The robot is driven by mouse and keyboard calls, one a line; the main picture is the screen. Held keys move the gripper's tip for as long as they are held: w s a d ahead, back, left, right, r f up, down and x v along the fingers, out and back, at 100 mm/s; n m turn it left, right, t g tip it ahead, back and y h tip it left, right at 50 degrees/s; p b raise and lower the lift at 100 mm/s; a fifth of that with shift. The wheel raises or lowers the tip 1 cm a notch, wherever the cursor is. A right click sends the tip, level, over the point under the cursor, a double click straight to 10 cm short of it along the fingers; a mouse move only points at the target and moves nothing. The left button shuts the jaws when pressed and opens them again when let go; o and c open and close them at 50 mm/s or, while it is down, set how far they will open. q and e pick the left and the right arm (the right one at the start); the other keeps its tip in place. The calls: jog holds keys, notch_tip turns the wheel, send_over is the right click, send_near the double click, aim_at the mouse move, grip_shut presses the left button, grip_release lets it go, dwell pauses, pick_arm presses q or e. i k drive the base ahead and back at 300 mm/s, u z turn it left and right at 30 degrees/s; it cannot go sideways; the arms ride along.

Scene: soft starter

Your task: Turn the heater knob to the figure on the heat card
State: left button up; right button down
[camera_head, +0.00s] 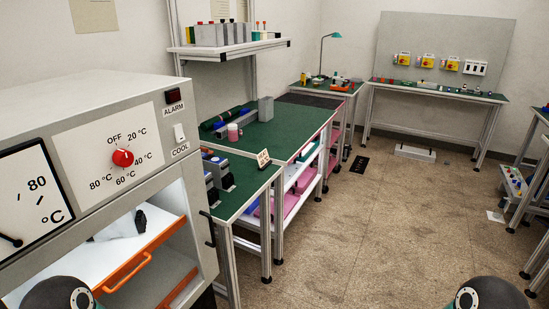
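The red heater knob (122,158) is on the white dial panel (92,142) of a grey cabinet (100,95) at the left. The marks around it read OFF, 20, 40, 60 and 80 °C. I cannot make out clearly which mark the knob points at. Only dark rounded parts of my arms show at the bottom edge; neither gripper is in view.
Below, the cabinet is open, with an orange-edged tray (146,256). Green benches (250,180) run along the left wall. The floor (370,230) ahead is mostly clear.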

aim_at(122, 158)
jog(key=z, duration=0.65)
jog(key=i, duration=0.25)
jog(key=u, duration=2.4)
jog(key=k, duration=1.05)
jog(key=z, duration=0.7)
jog(key=i, duration=0.75)
jog(key=z, duration=0.05)
